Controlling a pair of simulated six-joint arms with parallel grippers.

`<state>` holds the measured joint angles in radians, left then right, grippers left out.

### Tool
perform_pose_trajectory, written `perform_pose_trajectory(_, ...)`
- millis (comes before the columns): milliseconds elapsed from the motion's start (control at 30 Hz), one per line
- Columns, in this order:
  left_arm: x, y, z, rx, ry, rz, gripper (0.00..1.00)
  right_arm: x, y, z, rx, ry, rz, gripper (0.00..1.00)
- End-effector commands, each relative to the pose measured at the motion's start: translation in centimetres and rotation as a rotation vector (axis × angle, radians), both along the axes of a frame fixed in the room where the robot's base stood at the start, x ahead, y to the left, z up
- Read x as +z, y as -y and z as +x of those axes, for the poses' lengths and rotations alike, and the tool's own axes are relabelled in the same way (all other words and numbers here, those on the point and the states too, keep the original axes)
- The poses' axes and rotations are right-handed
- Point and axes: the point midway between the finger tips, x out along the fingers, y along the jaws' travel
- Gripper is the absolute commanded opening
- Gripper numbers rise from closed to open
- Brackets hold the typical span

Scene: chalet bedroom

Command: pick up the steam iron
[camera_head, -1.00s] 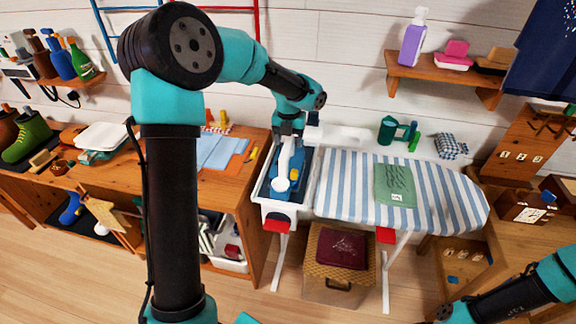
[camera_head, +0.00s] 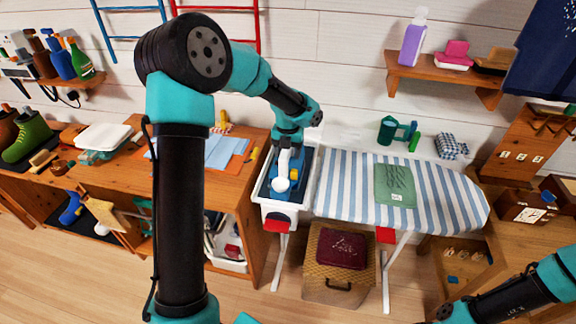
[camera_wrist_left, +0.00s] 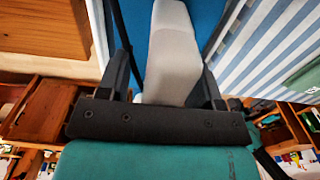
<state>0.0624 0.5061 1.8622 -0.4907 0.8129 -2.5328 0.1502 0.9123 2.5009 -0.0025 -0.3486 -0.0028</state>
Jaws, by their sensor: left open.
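The steam iron (camera_head: 294,165), blue with a white handle, sits in the white-rimmed tray at the left end of the ironing board. Its pale handle also shows in the left wrist view (camera_wrist_left: 172,50), with blue behind it. My left gripper (camera_head: 289,141) is above the tray at the iron's far end. In the left wrist view its fingers (camera_wrist_left: 164,68) stand apart on either side of the handle. Contact with the handle cannot be made out.
The striped ironing board (camera_head: 345,185) bears a green cloth (camera_head: 394,185). A wooden bench (camera_head: 120,165) stands left of the tray. A green can (camera_head: 387,131) and checked cloth (camera_head: 451,146) are behind the board. A basket (camera_head: 336,255) stands underneath.

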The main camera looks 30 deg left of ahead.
Motion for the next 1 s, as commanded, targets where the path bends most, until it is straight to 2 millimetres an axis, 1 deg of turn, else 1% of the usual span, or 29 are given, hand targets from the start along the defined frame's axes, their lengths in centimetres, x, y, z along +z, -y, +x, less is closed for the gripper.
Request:
perform_pose_trajectory(267,0.04,0.01,-0.01,0.000,0.000,0.000,0.60,0.00,0.00,0.00,0.000,0.000,0.000,0.85)
perform_pose_trajectory(300,0.04,0.01,-0.01,0.000,0.000,0.000,0.58,0.00,0.00,0.00,0.000,0.000,0.000,0.85)
perform_pose_trajectory(900,0.05,0.01,-0.01,0.000,0.000,0.000,0.00,0.00,0.00,0.00,0.000,0.000,0.000,0.85)
perform_pose_trajectory(1000,0.05,0.01,-0.01,0.000,0.000,0.000,0.00,0.00,0.00,0.00,0.000,0.000,0.000,0.85)
